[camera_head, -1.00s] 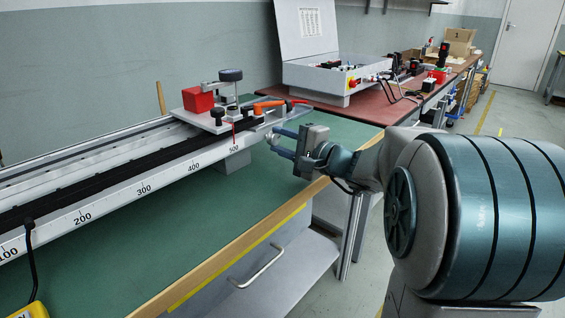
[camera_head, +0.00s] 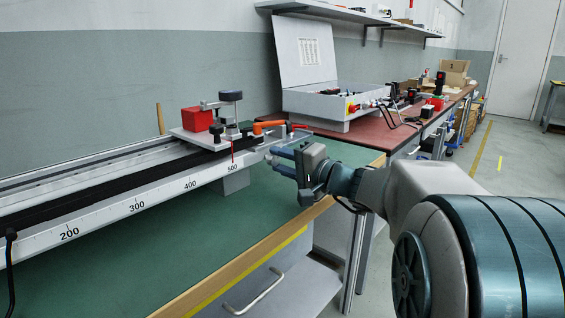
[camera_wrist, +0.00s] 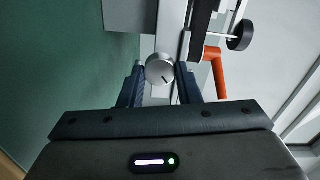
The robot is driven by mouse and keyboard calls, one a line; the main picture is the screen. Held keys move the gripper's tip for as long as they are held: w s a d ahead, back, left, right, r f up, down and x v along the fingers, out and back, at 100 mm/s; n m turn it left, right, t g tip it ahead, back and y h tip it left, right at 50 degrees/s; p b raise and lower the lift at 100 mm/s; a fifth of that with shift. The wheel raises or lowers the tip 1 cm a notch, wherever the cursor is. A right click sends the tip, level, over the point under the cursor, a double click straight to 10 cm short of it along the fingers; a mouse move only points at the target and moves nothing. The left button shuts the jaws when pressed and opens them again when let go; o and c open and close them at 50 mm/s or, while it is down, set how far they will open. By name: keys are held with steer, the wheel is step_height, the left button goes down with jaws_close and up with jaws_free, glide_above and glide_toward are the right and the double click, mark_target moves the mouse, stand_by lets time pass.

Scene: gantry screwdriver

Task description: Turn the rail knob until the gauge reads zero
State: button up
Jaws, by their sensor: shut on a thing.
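My gripper (camera_head: 277,159) is at the right end of the long rail (camera_head: 110,217) in the head view. In the wrist view, the silver round rail knob (camera_wrist: 160,70) sits between the fingers of my gripper (camera_wrist: 159,73), which is shut on it. A dark line marks the knob's face, pointing to the lower right. In the head view the knob is hidden by my fingers or too small to tell. The rail's carriage, with a red pointer (camera_head: 232,151), stands at about 500 on the scale. No gauge reading is visible.
A red block (camera_head: 196,119) and a black round handwheel (camera_head: 230,95) are on the carriage. The green bench (camera_head: 150,265) is clear in front of the rail.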

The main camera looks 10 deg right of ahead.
steer(key=o, duration=1)
steer(key=shift+s+d, duration=0.1)
steer(key=shift+d, duration=0.05)
steer(key=shift+p+v, duration=1.7)
steer(key=shift+v, duration=5.05)
